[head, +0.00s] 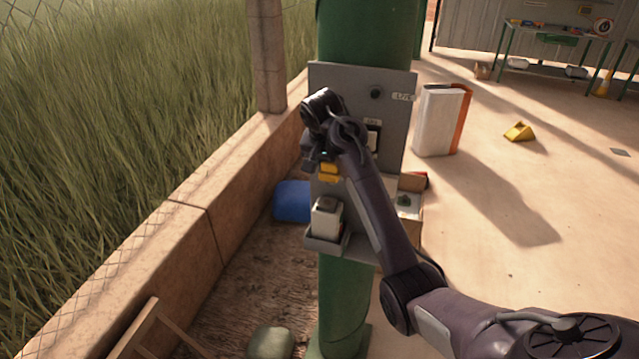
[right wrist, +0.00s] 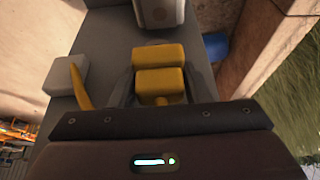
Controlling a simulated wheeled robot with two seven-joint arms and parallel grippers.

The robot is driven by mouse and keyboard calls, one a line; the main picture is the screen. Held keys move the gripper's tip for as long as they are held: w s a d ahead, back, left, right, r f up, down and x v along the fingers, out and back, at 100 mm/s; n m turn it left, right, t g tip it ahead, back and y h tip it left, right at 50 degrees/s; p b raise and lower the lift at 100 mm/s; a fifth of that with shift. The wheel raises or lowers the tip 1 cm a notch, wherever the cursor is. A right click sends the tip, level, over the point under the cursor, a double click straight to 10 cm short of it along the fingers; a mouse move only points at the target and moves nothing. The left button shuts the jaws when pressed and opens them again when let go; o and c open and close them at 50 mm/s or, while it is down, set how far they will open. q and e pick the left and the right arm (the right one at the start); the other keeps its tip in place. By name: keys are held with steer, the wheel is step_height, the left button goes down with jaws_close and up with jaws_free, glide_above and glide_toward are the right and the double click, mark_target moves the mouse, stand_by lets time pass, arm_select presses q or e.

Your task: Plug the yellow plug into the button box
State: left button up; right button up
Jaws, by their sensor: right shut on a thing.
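My right gripper (head: 322,163) is shut on the yellow plug (head: 329,172), in front of the left part of a grey panel (head: 398,150). In the right wrist view the yellow plug (right wrist: 158,80) lies between the fingers, and a yellow cable (right wrist: 80,88) runs beside it near a pale block (right wrist: 64,76). A pale box (head: 327,220), which looks like the button box, stands on a small ledge below the plug, apart from it. This box also shows at the top of the right wrist view (right wrist: 157,12). Its socket is not clear. My left gripper is out of view.
A low wall (head: 240,170) runs along the left. Open floor lies right.

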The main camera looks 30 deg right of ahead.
mark_target(328, 201)
steer(key=shift+a+r, duration=0.1)
steer(key=shift+a, duration=0.15)
steer(key=shift+w+d+f, duration=0.25)
steer(key=shift+w+f, duration=0.05)
steer(key=shift+s+a+f, duration=0.15)
steer(key=shift+f, duration=2.1)
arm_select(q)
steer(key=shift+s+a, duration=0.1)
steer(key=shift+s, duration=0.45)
arm_select(e)
steer(key=shift+f, duration=0.5)
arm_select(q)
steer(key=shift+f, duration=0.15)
arm_select(e)
steer(key=shift+f, duration=0.6)
steer(key=o, duration=1)
